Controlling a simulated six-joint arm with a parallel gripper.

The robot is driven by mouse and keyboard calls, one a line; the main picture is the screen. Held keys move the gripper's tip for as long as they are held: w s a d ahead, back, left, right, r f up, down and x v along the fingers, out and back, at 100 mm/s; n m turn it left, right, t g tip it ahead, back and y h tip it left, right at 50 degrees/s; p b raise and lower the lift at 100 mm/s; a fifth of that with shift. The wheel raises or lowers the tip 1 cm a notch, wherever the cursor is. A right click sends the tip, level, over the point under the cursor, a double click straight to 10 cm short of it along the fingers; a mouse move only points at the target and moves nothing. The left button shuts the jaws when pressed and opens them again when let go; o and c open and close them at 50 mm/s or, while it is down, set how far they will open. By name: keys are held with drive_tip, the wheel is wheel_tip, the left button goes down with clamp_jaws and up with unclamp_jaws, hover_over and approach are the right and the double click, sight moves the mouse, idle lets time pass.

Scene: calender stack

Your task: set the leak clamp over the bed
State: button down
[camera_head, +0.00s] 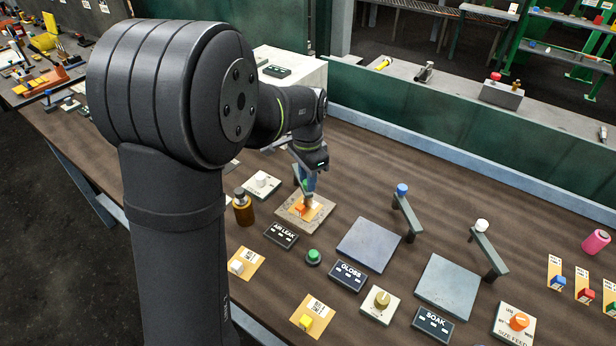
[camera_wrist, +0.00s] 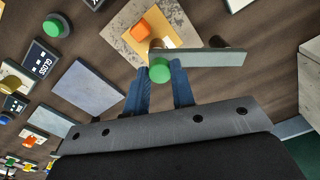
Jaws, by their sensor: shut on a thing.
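The leak clamp is a grey-green bar (camera_wrist: 212,57) with a green knob (camera_wrist: 160,70) at one end. In the wrist view, my gripper (camera_wrist: 160,75) has its two blue fingers on either side of that knob and is shut on it. The bed is a speckled stone slab (camera_wrist: 122,40) behind the AIR LEAK label, also in the head view (camera_head: 285,215). On it lies a tan card (camera_wrist: 172,22) with an orange block (camera_wrist: 140,30). The knob end overlaps the card's near corner in the wrist view. The gap between clamp and bed cannot be judged. In the head view my gripper (camera_head: 308,192) is over the bed.
An amber bottle (camera_head: 243,208) and a white-knobbed box (camera_head: 262,185) stand left of the bed. The AIR LEAK label (camera_head: 281,235) and a green button (camera_head: 313,257) are in front. The GLOSS plate (camera_head: 369,246) and blue-knobbed clamp (camera_head: 408,215) are to the right.

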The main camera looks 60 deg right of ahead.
drive_tip(key=shift+w, duration=0.1)
drive_tip(key=c, duration=1.2)
unclamp_jaws()
drive_tip(key=shift+r, duration=0.1)
wheel_tip(320, 180, up, 17)
drive_tip(key=shift+r, duration=0.2)
wheel_tip(320, 180, down, 18)
drive_tip(key=shift+r, duration=0.2)
